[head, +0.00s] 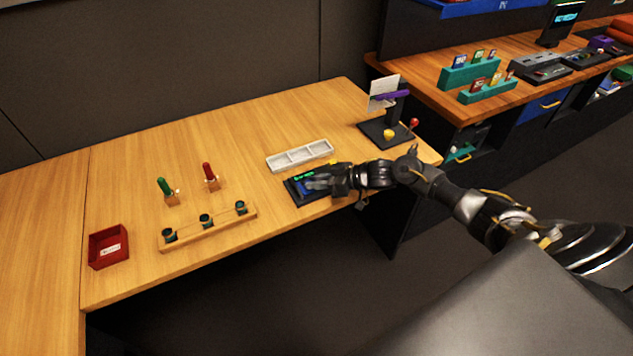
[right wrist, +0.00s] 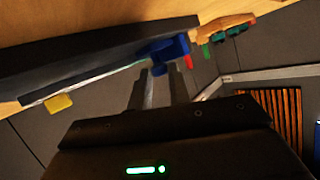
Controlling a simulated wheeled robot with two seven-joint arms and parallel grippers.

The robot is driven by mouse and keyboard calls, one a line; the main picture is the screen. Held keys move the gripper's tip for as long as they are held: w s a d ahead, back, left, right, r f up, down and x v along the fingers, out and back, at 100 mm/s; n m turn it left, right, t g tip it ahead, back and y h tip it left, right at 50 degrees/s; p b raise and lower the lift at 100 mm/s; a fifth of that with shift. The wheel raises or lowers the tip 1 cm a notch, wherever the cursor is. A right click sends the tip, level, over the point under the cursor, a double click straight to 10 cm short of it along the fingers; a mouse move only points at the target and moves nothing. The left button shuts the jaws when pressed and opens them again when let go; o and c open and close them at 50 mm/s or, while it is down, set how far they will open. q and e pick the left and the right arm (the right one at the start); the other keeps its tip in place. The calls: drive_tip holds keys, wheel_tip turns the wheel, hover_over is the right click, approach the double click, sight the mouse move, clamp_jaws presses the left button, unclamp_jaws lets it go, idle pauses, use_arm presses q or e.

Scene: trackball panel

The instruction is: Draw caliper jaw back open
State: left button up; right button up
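The caliper seems to be the dark flat device (head: 291,192) with blue and green parts near the front edge of the table. My right gripper (head: 310,183) is over it, and its hand hides much of the device. In the right wrist view, the device is a dark slab (right wrist: 90,65) across the upper left, with a blue block (right wrist: 172,46) at its right end. My right gripper (right wrist: 159,72) has its two fingers parted, with the tips at the blue block. I cannot tell whether they press on it. My left gripper is not in view.
A pale compartment tray (head: 300,155) lies just behind the device. A black stand (head: 384,130) with a yellow button and red-topped stick is at the right. A wooden rack (head: 205,228), two upright handles and a red bin (head: 108,246) are at the left. The table's middle is clear.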

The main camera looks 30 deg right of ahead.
clamp_jaws()
drive_tip(key=shift+d, duration=0.25)
drive_tip(key=d+b, duration=0.1)
drive_tip(key=d, duration=0.3)
drive_tip(key=shift+d, duration=0.2)
drive_tip(key=o, duration=0.7)
unclamp_jaws()
drive_tip(key=shift+s+d, duration=0.1)
drive_tip(key=shift+d, duration=0.05)
drive_tip(key=shift+o, duration=0.2)
